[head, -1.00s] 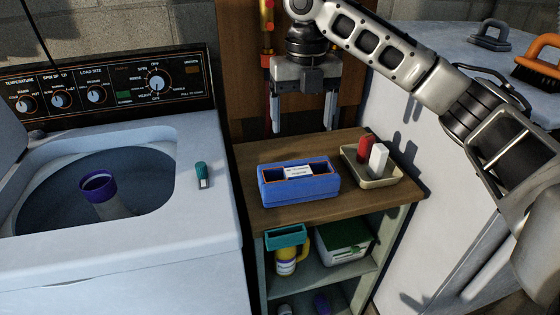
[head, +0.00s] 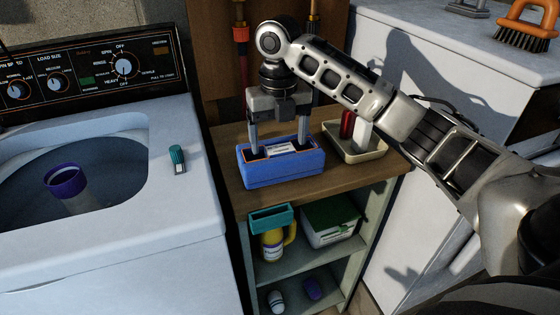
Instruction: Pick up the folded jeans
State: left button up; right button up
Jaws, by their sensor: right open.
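The folded jeans (head: 282,173) appear as a blue block with orange edging, dark recesses on top and a white label. They lie on the wooden top of the small shelf unit, between the washer and the white cabinet. My right gripper (head: 279,148) is open and points down directly over them. Its two fingers are spread, one toward each end of the block, with the label between them. The fingertips reach the top of the block; I cannot tell whether they touch it. My left gripper is not in view.
A beige tray (head: 371,155) with a red and a white item stands close right of the jeans. The open washer (head: 180,218) is at left, with a small teal-capped item (head: 178,160) on its top. Lower shelves hold a yellow jug (head: 272,245) and a green-lidded box (head: 330,222).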

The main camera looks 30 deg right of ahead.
aim_at(280, 148)
notch_tip(280, 148, down, 4)
jog(key=shift+d+r, duration=0.1)
jog(key=shift+r, duration=0.15)
jog(key=c, duration=1.3)
jog(key=shift+o, duration=0.2)
jog(key=shift+r, duration=0.1)
